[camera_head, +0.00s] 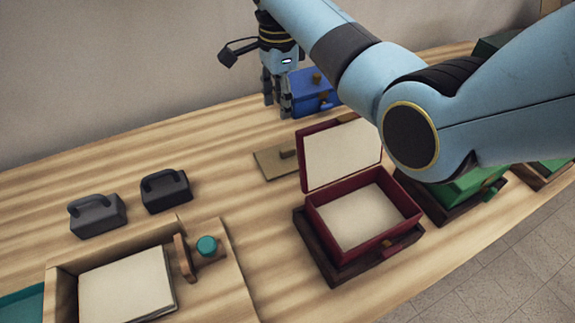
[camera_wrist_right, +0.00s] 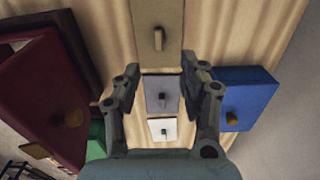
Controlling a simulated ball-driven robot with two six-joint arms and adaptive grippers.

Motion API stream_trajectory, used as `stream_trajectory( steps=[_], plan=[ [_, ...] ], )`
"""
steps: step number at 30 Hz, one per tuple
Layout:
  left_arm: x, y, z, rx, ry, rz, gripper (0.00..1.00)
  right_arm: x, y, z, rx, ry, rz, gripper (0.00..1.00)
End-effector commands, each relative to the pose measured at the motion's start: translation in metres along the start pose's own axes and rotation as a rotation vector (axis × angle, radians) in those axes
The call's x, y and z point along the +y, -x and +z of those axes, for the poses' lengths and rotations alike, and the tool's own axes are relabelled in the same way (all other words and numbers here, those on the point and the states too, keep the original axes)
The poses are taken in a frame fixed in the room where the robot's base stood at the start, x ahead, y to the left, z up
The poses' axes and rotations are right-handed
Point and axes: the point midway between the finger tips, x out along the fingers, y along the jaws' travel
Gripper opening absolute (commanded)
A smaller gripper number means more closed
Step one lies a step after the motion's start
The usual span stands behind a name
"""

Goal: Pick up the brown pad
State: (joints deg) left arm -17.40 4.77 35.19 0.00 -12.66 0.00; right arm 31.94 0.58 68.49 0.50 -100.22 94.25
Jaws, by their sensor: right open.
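The brown pad (camera_head: 268,165) is a flat tan plate with a small knob, lying on the table left of the open red box in the head view. The lid partly hides its right end. In the right wrist view the pad (camera_wrist_right: 157,14) is at the top edge, beyond the fingertips, cut off by the frame. My right gripper (camera_head: 277,106) is open and empty, above the table beside the blue box. In the right wrist view its fingers (camera_wrist_right: 160,70) frame a grey pad and a white pad below, not the brown one. My left gripper is not in view.
The blue box (camera_head: 316,101) stands close to my right gripper; its side shows in the wrist view (camera_wrist_right: 245,98). The red box (camera_head: 318,215) has its lid raised near the brown pad. Two dark handled blocks (camera_head: 98,216) stand left. Table between them and the pad is clear.

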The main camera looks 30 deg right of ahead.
Motion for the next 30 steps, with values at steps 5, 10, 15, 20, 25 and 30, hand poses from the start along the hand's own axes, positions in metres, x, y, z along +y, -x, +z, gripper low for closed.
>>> stream_trajectory(
  steps=[5, 10, 15, 20, 25, 30],
  plan=[
    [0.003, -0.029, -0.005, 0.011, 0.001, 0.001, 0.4, 0.0, -0.03, 0.0, 0.0, 0.0, 0.002, 0.42],
    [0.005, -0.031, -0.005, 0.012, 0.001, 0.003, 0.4, 0.001, -0.047, 0.0, 0.0, 0.0, 0.005, 0.42],
    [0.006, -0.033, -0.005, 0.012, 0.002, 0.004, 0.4, 0.001, -0.074, 0.0, 0.0, 0.0, 0.004, 0.42],
    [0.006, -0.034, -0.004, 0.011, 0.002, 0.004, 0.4, 0.001, -0.087, 0.0, 0.0, 0.0, 0.002, 0.42],
    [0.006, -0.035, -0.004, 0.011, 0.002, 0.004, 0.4, 0.003, -0.111, -0.002, 0.0, 0.0, 0.005, 0.42],
    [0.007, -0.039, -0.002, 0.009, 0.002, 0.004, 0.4, 0.003, -0.134, -0.002, 0.0, 0.0, 0.003, 0.42]
  ],
)
